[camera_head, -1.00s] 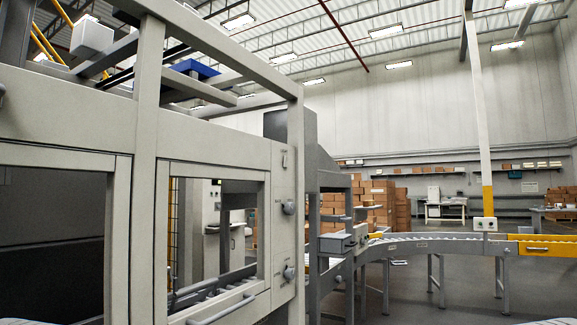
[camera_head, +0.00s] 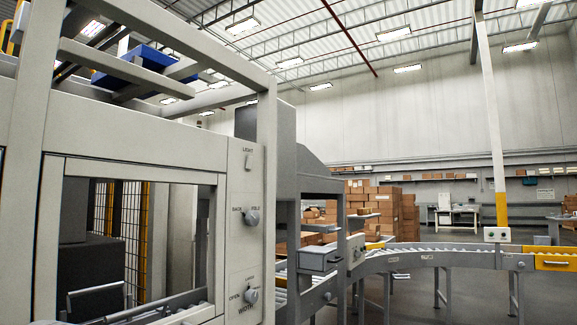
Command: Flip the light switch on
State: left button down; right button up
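The light switch (camera_head: 248,162) is a small pale rocker under the label "LIGHT", near the top of the narrow control panel (camera_head: 241,190) on the machine's front post. Which way it is set is too small to tell. Below it on the panel are a dark knob (camera_head: 252,218) labelled "BACK" and "FIELD" and a lower knob (camera_head: 251,296) by the labels "OPEN" and "WIDTH". Neither of my grippers is visible in the head view.
The grey machine frame (camera_head: 130,142) with a windowed door and a handle (camera_head: 96,290) fills the left. A roller conveyor (camera_head: 430,257) curves away at right, with stacked cardboard boxes (camera_head: 385,210) behind it. Open floor shows under and beyond the conveyor.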

aim_at(250, 159)
jog(key=i+l+z, duration=0.15)
jog(key=i+l, duration=1.1)
jog(key=l, duration=0.1)
